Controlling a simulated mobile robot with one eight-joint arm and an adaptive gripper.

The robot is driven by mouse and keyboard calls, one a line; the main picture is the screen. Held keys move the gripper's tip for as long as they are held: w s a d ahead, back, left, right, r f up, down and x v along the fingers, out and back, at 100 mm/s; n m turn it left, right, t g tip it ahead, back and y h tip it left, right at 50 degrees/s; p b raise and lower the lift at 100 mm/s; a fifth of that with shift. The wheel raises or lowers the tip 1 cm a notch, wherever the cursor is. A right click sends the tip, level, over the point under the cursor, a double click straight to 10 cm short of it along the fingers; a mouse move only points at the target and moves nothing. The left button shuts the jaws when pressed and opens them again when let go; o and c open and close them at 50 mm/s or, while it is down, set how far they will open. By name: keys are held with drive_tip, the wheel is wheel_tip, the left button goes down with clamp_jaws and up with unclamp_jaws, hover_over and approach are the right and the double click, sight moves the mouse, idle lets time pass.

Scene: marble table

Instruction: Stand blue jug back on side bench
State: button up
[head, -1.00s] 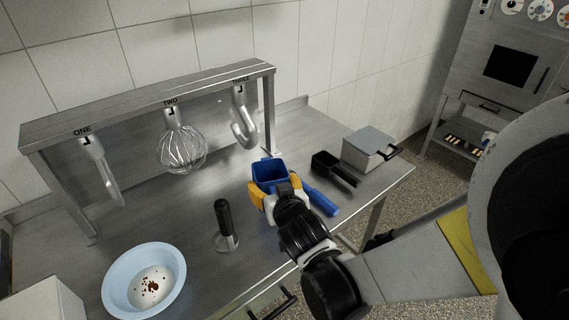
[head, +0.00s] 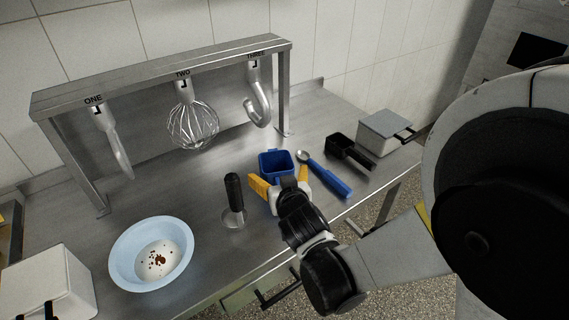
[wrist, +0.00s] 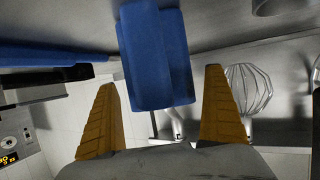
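The blue jug (head: 277,166) stands upright on the metal bench (head: 215,260), its square open top showing in the head view. My gripper (head: 279,176) is at the jug's near side, with its yellow fingers spread. In the wrist view the jug (wrist: 157,55) shows between and beyond the fingertips (wrist: 162,78), with a gap on each side. The gripper is open and holds nothing. The jug's near lower part is partly hidden by my gripper in the head view.
A blue-handled spoon (head: 325,177) and a black scoop (head: 350,152) lie right of the jug, before a lidded box (head: 382,138). A black-handled tool (head: 233,193) and pale blue bowl (head: 127,268) are left. A hook rack (head: 165,68) holds a whisk (head: 192,125).

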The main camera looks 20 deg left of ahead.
drive_tip(key=shift+r, duration=0.25)
drive_tip(key=p+v, duration=0.3)
drive_tip(key=v, duration=0.9)
drive_tip(key=w+d+r+m+g+h, duration=0.25)
drive_tip(key=d+h, duration=0.25)
drive_tip(key=d, duration=1.1)
drive_tip(key=s+d+r+m+g+h, duration=0.1)
drive_tip(key=s+d+r+m+g, duration=0.1)
drive_tip(key=s+d, duration=0.8)
drive_tip(key=d+m, duration=0.1)
drive_tip(key=d, duration=0.3)
drive_tip(key=shift+s+r+g, duration=0.2)
drive_tip(key=shift+r+g, duration=0.15)
drive_tip(key=shift+a, duration=0.1)
